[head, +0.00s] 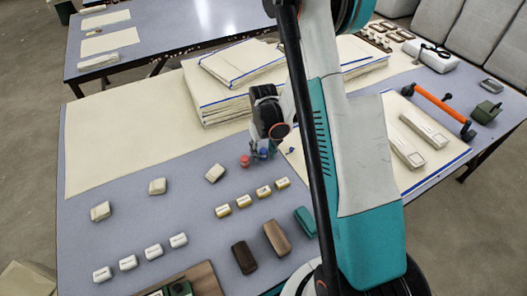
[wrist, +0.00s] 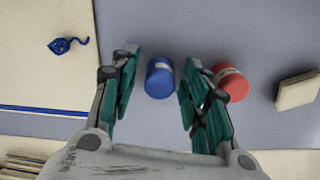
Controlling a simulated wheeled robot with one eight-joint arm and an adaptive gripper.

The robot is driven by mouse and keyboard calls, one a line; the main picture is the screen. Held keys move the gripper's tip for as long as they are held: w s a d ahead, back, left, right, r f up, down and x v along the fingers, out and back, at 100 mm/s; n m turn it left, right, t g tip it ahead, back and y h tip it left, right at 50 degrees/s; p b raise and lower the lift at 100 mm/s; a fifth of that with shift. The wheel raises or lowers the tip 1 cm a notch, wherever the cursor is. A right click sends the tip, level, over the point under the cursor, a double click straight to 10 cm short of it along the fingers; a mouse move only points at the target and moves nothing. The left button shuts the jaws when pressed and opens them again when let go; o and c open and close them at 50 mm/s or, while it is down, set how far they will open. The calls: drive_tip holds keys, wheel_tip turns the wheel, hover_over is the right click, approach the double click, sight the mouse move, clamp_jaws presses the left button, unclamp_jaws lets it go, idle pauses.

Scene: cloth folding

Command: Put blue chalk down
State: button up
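The blue chalk (wrist: 160,78) is a short blue cylinder with a pale label, on the grey-blue table (wrist: 150,22). It lies between the two fingers of my gripper (wrist: 162,57), with a gap on each side. The fingers are spread and hold nothing. In the head view the blue chalk (head: 264,153) shows small, just below my gripper (head: 262,147), which partly hides that spot. A red chalk cylinder (wrist: 231,83) lies just right of my right finger in the wrist view, and it also shows in the head view (head: 244,161).
A pale block (wrist: 298,91) lies right of the red chalk. A small blue string (wrist: 68,45) lies on cream cloth at left. Cloth stacks (head: 235,65) stand behind my gripper. Several small blocks (head: 225,210) cover the front. An orange-handled tool (head: 440,105) lies at right.

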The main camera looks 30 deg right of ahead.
wheel_tip(320, 180, up, 13)
drive_tip(key=p, duration=0.5)
wheel_tip(320, 180, up, 16)
drive_tip(key=t, duration=0.3)
hover_over(263, 151)
drive_tip(key=s+a, duration=0.6)
drive_tip(key=s, duration=0.1)
drive_tip(key=s+a+r+n+t, duration=0.1)
drive_tip(key=s+a+r+t, duration=0.1)
drive_tip(key=s, duration=0.4)
drive_tip(key=s+a+r+t, duration=0.2)
drive_tip(key=s+a+r, duration=0.1)
drive_tip(key=s, duration=0.3)
drive_tip(key=shift+r+n, duration=0.4)
drive_tip(key=shift+r, duration=0.1)
